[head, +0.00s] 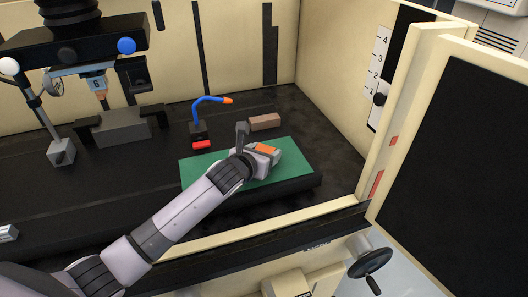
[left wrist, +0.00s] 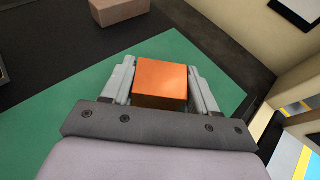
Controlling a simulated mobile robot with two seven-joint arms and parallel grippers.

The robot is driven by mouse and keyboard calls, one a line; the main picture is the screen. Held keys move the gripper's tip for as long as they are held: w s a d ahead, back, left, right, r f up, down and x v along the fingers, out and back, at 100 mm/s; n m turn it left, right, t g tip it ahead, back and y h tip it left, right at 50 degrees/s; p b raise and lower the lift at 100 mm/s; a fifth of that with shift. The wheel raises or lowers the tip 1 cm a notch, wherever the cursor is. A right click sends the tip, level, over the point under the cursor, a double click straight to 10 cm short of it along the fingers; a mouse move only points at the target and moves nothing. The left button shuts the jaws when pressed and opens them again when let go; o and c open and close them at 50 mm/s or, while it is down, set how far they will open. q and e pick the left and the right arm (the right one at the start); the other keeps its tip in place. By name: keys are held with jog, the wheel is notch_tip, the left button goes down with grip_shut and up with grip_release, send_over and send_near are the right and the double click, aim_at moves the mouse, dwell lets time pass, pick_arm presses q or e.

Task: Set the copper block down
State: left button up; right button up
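The copper block (head: 268,148) is an orange cuboid between the fingers of my left gripper (head: 263,154). In the left wrist view the copper block (left wrist: 161,84) has a finger close along each side, and my left gripper (left wrist: 162,82) looks shut on it. The block is over the right part of the green mat (head: 208,172), which also fills much of the left wrist view (left wrist: 60,128). Whether its underside touches the mat is hidden. My right gripper is not in view.
A brownish block (head: 265,122) lies just behind the mat. A dark stand with a bent blue hose (head: 207,103) and a red piece (head: 201,145) is at the mat's back left. A grey vise (head: 120,127) is further left. An enclosure wall (head: 345,85) rises at right.

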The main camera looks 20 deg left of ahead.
pick_arm(q)
jog(key=o, duration=0.4)
jog(key=shift+c, duration=0.2)
jog(key=shift+r, duration=0.15)
jog(key=p+v, duration=0.1)
jog(key=v, duration=1.1)
jog(key=shift+r, duration=0.1)
